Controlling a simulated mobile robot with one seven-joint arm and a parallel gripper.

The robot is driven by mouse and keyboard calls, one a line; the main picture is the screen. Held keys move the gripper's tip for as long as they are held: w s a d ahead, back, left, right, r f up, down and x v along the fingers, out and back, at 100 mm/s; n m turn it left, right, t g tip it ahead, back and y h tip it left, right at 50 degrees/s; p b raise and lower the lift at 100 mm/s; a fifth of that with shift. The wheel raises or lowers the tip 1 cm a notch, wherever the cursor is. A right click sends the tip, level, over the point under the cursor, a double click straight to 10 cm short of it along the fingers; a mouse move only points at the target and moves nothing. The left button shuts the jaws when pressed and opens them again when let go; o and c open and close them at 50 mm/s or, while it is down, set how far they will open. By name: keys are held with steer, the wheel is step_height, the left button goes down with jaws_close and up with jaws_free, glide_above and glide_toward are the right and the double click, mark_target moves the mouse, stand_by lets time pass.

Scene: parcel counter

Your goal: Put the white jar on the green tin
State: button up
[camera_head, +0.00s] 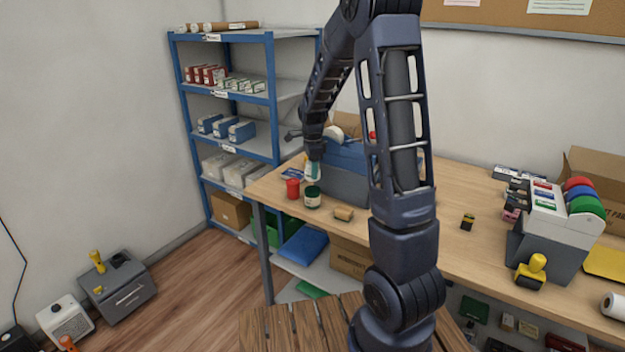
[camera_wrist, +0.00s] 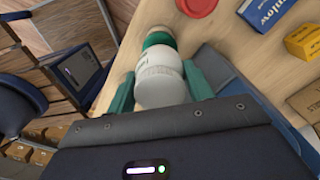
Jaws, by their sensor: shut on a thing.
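The white jar (camera_head: 312,173) is held upright, or close to it, in my gripper (camera_head: 314,163) just above the green tin (camera_head: 312,198). I cannot tell whether its base touches the tin. In the wrist view the white jar (camera_wrist: 160,78) sits between the two green fingers of my gripper (camera_wrist: 160,90), which are shut on it. A green rounded part (camera_wrist: 158,39), probably the green tin, shows just past the jar, partly hidden by it. In the head view the green tin stands on the wooden counter near its left end and has a pale label.
A red tin (camera_head: 292,188) stands close to the left of the green tin; its round red top (camera_wrist: 197,7) shows in the wrist view. A small brown roll (camera_head: 343,214) lies to the right. A grey-blue bin (camera_head: 345,182) stands behind. The counter's front edge (camera_head: 272,213) is near.

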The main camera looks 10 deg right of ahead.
steer(key=shift+f, duration=2.3)
steer(key=shift+f, duration=0.1)
steer(key=o, duration=1)
